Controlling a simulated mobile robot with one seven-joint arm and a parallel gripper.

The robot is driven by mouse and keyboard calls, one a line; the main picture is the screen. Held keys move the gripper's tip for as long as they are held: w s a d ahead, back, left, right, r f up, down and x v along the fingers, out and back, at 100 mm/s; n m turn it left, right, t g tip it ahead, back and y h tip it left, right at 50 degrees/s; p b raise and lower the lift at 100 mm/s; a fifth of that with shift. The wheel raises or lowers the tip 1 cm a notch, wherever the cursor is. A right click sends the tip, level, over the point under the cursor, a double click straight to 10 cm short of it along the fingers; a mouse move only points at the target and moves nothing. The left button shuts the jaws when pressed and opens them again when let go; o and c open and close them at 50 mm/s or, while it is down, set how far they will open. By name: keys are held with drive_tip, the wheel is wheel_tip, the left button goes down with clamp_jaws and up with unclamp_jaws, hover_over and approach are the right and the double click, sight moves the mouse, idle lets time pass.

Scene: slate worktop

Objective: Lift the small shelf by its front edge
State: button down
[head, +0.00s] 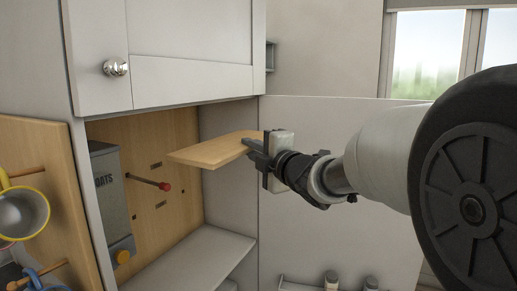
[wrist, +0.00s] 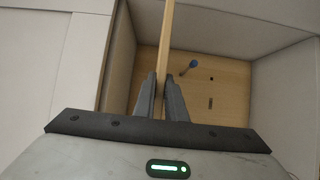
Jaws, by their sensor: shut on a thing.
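The small shelf (head: 208,152) is a thin light-wood board inside the open cabinet. My gripper (head: 256,149) is shut on its edge at the right, nearest my arm. In the wrist view the shelf (wrist: 166,38) shows edge-on as a narrow strip between the two fingers of my gripper (wrist: 162,78). In the head view it lies above a peg with a red tip (head: 165,186), with a visible gap between them. Whether its far edge touches the back panel or rests on a support, I cannot tell.
A grey oats dispenser (head: 108,195) stands at the cabinet's left. An open door (head: 315,185) is on the right, with small jars (head: 331,280) low on it. An upper cupboard (head: 165,55) hangs above. A blue-tipped peg (wrist: 192,64) shows in the wrist view.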

drive_tip(key=s+d, duration=0.3)
drive_tip(key=d, duration=0.5)
drive_tip(key=shift+s+d, duration=0.3)
drive_tip(key=shift+d, duration=0.05)
